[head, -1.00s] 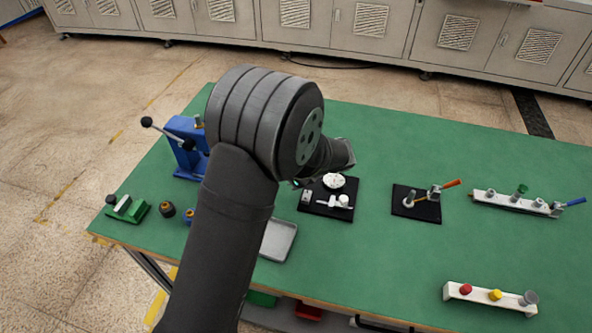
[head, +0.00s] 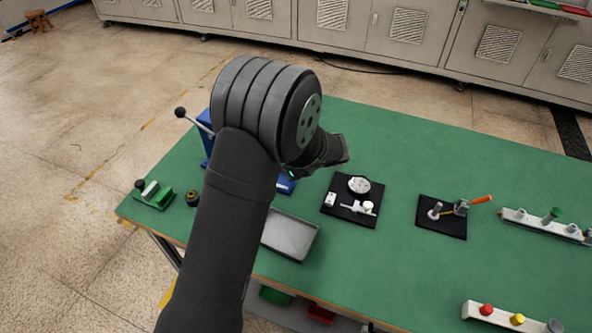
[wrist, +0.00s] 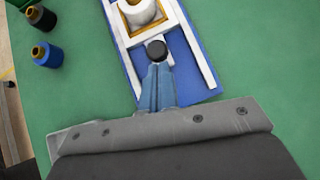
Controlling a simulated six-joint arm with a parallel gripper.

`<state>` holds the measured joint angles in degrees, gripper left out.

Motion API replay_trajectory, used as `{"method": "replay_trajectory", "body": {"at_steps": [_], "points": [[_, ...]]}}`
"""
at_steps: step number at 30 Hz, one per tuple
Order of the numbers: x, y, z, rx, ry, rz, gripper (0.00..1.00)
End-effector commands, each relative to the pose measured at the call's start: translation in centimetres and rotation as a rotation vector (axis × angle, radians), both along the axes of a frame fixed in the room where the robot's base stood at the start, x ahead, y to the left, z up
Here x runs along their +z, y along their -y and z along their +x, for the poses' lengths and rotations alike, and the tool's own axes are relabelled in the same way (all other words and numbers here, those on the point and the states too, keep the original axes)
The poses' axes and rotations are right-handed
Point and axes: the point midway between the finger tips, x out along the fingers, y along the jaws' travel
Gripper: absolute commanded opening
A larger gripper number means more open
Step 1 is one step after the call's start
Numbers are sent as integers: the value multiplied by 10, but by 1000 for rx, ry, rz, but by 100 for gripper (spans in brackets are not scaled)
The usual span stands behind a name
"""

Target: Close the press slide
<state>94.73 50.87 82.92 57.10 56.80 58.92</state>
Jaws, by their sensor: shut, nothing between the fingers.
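The blue press (head: 205,122) stands at the table's far left, mostly hidden behind my arm in the head view; its lever with a black knob sticks out to the left. In the wrist view, its blue base plate (wrist: 199,60) carries white rails and the white slide (wrist: 172,20), which bears a white cup in a brass-coloured square. A black knob (wrist: 156,50) is at the slide's near end. My gripper (wrist: 157,68) is shut and empty, with its fingertips right at the knob; I cannot tell whether they touch it. In the head view my fingers are hidden.
Two small cylinders, one black (wrist: 41,17) and one blue (wrist: 46,54), stand left of the base. A grey tray (head: 290,236), a black mat with parts (head: 338,207) and a green fixture (head: 160,199) are nearby.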

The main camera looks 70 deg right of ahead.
Motion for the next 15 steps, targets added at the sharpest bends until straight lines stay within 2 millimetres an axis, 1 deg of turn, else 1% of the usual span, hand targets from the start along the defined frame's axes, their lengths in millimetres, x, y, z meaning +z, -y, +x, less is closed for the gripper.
{"method": "replay_trajectory", "body": {"at_steps": [1, 3, 6, 9, 15], "points": [[0, -1, 16, 6, 0, 0, 0], [0, -1, 32, 4, 0, 0, 0], [0, -1, 49, 3, 0, 0, 0], [0, -1, 58, 1, 0, 1, 0], [0, -1, 62, 2, 2, 2, 0]]}}
